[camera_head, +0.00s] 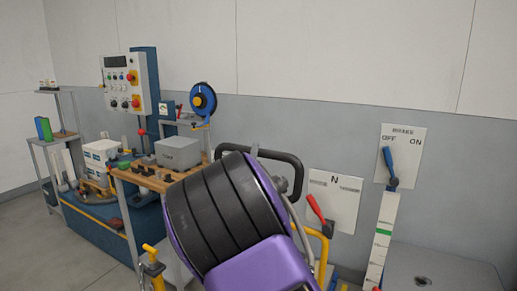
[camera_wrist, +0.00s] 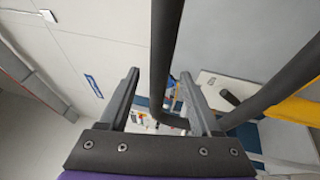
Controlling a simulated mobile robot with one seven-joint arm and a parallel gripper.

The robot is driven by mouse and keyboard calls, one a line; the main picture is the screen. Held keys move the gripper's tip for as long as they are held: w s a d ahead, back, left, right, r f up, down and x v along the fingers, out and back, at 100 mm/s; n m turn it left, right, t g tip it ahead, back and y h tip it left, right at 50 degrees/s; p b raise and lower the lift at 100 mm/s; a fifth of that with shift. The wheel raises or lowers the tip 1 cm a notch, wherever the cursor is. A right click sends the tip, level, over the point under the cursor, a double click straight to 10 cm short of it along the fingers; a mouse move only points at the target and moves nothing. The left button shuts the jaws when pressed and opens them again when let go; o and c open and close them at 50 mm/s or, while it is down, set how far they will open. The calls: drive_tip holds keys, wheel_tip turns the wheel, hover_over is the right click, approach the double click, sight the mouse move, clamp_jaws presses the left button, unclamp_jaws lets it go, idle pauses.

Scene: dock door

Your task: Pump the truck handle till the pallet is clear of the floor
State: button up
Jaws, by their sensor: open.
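The truck handle (camera_head: 292,160) is a black loop, partly hidden behind my arm in the head view. In the wrist view, one dark bar of the handle (camera_wrist: 165,40) runs between my two fingers, and the loop bends away to the right. My gripper (camera_wrist: 160,75) is open, with a finger on each side of that bar. I cannot tell whether either finger touches it. In the head view my arm hides most of the gripper. Yellow tubing (camera_head: 324,240), perhaps part of the truck, shows below the handle. I cannot make out the pallet or its forks.
A red lever (camera_head: 316,209) stands before a plate marked N (camera_head: 345,190), right of the handle. A brake plate (camera_head: 411,140) has a blue lever (camera_head: 389,165) near OFF. A grey box (camera_head: 440,270) stands at lower right. A cluttered workbench (camera_head: 140,182) is at left.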

drive_tip(key=w+r, duration=0.1)
drive_tip(key=w, duration=0.5)
drive_tip(key=shift+w, duration=0.4)
drive_tip(key=shift+r, duration=0.1)
clamp_jaws()
idle(1.0)
